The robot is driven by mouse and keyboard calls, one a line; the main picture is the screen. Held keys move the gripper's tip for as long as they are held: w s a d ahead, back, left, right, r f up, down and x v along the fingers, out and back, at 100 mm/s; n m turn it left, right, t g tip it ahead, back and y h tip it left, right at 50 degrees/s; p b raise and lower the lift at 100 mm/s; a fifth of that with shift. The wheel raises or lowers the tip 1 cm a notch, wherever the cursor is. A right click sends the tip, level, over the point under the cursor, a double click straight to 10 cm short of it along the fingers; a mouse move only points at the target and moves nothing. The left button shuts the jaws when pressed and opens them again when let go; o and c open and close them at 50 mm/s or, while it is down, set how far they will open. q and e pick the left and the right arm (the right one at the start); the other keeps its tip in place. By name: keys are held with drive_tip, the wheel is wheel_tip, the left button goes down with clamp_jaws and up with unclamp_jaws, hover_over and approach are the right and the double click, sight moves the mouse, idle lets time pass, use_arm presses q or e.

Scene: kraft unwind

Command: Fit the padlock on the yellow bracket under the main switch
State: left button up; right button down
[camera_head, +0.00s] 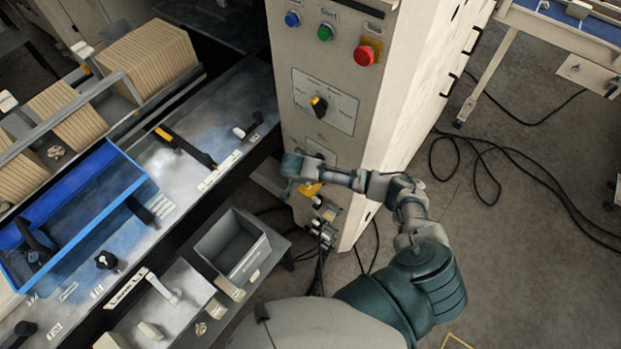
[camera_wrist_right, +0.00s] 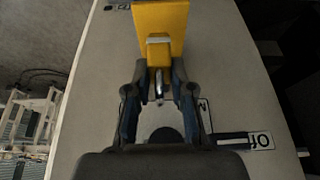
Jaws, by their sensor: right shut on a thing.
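My right gripper (camera_wrist_right: 159,75) is at the front of the beige cabinet (camera_head: 385,95), low on the panel. In the right wrist view its two fingers close from both sides on a small yellow block with a grey metal part, which looks like the padlock (camera_wrist_right: 159,52). Behind it is a larger yellow plate, apparently the yellow bracket (camera_wrist_right: 160,16). I cannot tell whether the padlock's shackle passes through it. In the head view a bit of yellow (camera_head: 311,189) shows just below my right wrist. A black and yellow rotary switch (camera_head: 318,105) sits higher on the panel. My left gripper is out of view.
Blue, green and red buttons (camera_head: 367,52) are above the switch. Plugs and cables (camera_head: 325,225) hang below my right wrist. To the left are a blue bin (camera_head: 135,178), a grey bin (camera_head: 262,245) and a bench. Cables lie on the open floor at right.

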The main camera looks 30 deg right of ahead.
drive_tip(key=shift+a+r, duration=0.15)
drive_tip(key=shift+a, duration=0.1)
drive_tip(key=shift+d, duration=0.9)
drive_tip(key=shift+d+f, duration=0.2)
drive_tip(key=shift+a, duration=0.1)
drive_tip(key=shift+a+r+p, duration=0.2)
drive_tip(key=shift+a+p, duration=0.3)
drive_tip(key=shift+p, duration=0.05)
drive_tip(key=shift+h, duration=0.3)
drive_tip(key=shift+d+f, duration=0.15)
drive_tip(key=shift+d, duration=0.2)
drive_tip(key=shift+a+p, duration=0.35)
drive_tip(key=shift+p, duration=0.05)
drive_tip(key=shift+a, duration=0.6)
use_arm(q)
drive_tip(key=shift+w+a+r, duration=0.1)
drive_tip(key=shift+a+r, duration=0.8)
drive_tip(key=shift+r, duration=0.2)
